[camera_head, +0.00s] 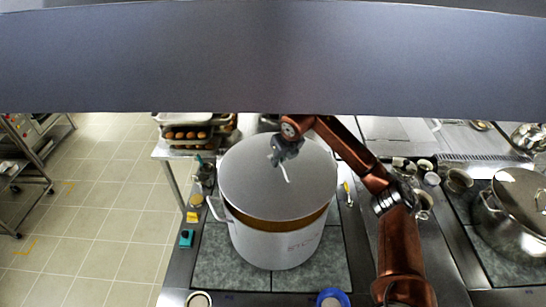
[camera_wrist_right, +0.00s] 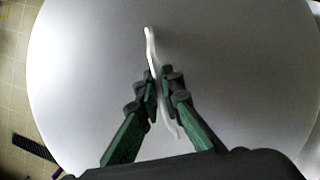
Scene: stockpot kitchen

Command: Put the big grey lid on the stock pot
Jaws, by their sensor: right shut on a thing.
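The big grey lid (camera_head: 262,185) is over the stock pot (camera_head: 275,243) in the head view, tilted, with an orange-brown band of the pot's inside showing under its front right edge. The pot is large and pale with side handles and stands on a grey stove plate. My right gripper (camera_head: 283,156) is shut on the lid's white handle. In the right wrist view the lid (camera_wrist_right: 80,80) fills most of the picture, and the gripper's green and black fingers (camera_wrist_right: 160,95) close around the handle from both sides. My left gripper is not in view.
A steel pot with its own lid (camera_head: 518,200) stands on the right. Several small cups (camera_head: 460,180) stand between it and my arm. A teal object (camera_head: 186,238) and a yellow one (camera_head: 193,217) lie left of the pot. A grey hood (camera_head: 270,60) spans the top.

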